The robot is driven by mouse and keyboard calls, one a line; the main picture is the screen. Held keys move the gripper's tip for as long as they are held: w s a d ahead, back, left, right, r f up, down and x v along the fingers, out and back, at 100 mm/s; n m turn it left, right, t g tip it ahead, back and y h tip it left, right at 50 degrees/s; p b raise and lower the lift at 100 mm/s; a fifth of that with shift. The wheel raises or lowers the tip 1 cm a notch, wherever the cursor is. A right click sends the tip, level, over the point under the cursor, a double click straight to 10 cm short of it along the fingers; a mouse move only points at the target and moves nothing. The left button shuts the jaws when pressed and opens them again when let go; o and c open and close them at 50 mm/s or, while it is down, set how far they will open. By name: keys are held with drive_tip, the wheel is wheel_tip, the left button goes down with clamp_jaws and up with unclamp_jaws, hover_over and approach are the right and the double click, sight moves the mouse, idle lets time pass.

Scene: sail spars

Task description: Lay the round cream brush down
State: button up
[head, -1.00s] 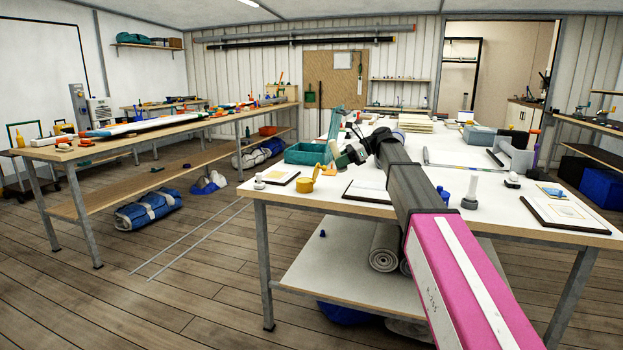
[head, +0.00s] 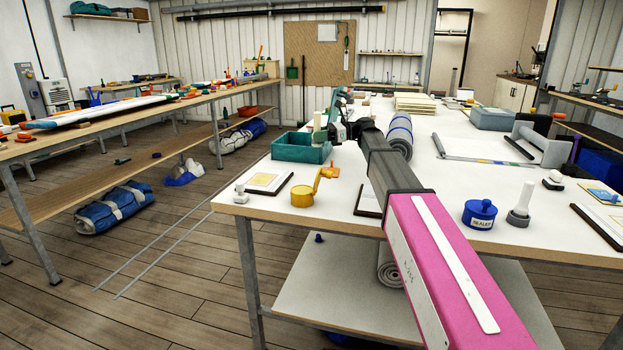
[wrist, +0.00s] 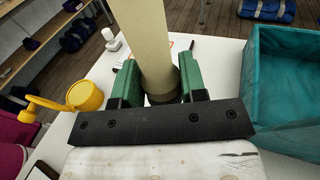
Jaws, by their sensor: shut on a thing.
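The round cream brush (wrist: 150,40) is a thick pale cylinder, gripped between the two green fingers of my gripper (wrist: 161,88) in the wrist view. Its lower end is dark. In the head view my gripper (head: 327,133) is small at the end of my arm, with the cream brush (head: 317,120) upright at its left, near the teal bin (head: 290,152). The brush appears above the white table (head: 345,265); whether it touches the tabletop cannot be told.
In the wrist view the teal bin (wrist: 258,85) stands right of the brush and a yellow pot (wrist: 86,96) left. In the head view a framed card (head: 264,182), a blue sealer jar (head: 480,213) and a grey roll (head: 399,140) lie about. The table's left edge is close.

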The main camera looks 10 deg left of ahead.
drive_tip(key=s+f, duration=0.2)
drive_tip(key=s, duration=0.1)
drive_tip(key=s+f, duration=0.2)
drive_tip(key=s, duration=0.2)
drive_tip(key=s+f, duration=0.2)
drive_tip(key=s, duration=0.2)
drive_tip(key=shift+f, duration=2.25)
drive_tip(key=shift+f, duration=0.55)
drive_tip(key=o, duration=1)
drive_tip(key=shift+d+r, duration=0.15)
drive_tip(key=shift+r, duration=0.5)
drive_tip(key=v, duration=1.1)
drive_tip(key=shift+w+d, duration=0.1)
drive_tip(key=shift+d, duration=0.25)
